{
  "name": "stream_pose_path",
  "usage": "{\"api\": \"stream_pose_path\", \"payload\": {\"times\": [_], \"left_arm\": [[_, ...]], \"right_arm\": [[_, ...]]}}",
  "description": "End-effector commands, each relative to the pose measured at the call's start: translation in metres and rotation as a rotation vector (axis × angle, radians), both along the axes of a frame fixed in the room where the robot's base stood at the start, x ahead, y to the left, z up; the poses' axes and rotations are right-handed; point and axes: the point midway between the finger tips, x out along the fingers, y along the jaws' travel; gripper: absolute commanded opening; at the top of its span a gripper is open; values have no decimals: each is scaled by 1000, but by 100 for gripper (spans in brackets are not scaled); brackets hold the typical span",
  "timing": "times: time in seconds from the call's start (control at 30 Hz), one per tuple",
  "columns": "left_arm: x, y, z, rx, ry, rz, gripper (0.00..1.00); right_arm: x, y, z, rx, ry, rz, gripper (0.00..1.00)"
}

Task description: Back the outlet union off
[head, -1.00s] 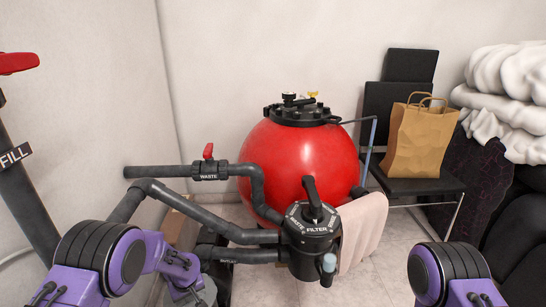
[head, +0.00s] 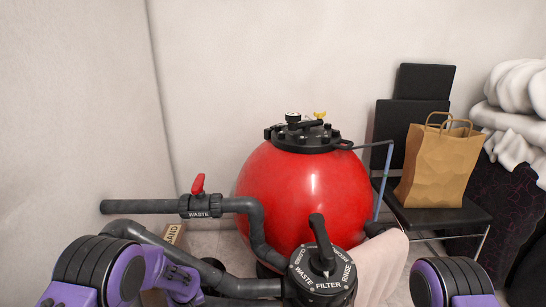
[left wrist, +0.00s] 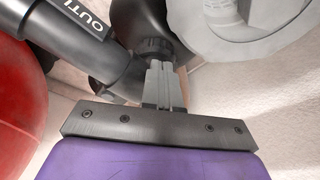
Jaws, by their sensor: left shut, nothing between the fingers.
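In the left wrist view my left gripper (left wrist: 160,72) is shut and empty, its grey fingers side by side. A dark pipe marked "OUTL" (left wrist: 83,28), its label cut off, runs past the fingers on the left. A black ribbed collar (left wrist: 157,46) shows just beyond the fingertips; I cannot tell whether they touch it or whether it is the outlet union. The outlet label is not visible there. My left gripper is out of the head view, and my right gripper shows in neither view.
The red tank (head: 300,195) stands behind the valve and fills the left edge of the wrist view (left wrist: 20,110). A waste pipe with a red-handled valve (head: 199,200) runs left. A pink towel (head: 382,262) hangs beside the valve. A paper bag (head: 437,165) sits on a black chair (head: 448,216).

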Motion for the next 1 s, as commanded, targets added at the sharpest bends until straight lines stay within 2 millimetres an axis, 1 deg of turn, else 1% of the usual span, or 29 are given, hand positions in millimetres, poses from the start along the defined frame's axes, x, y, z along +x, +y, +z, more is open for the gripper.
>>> {"api": "stream_pose_path", "payload": {"times": [0.03,0.23,0.4,0.5,1.0], "left_arm": [[0,0,-10,-1,1,0,0],[0,0,-42,-1,1,0,0],[0,1,-61,0,-1,2,0],[0,1,-65,1,0,1,0],[1,3,-64,-1,-1,4,0]], "right_arm": [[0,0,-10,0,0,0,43],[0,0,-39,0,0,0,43],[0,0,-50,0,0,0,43],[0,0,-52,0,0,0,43],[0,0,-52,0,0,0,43]]}}
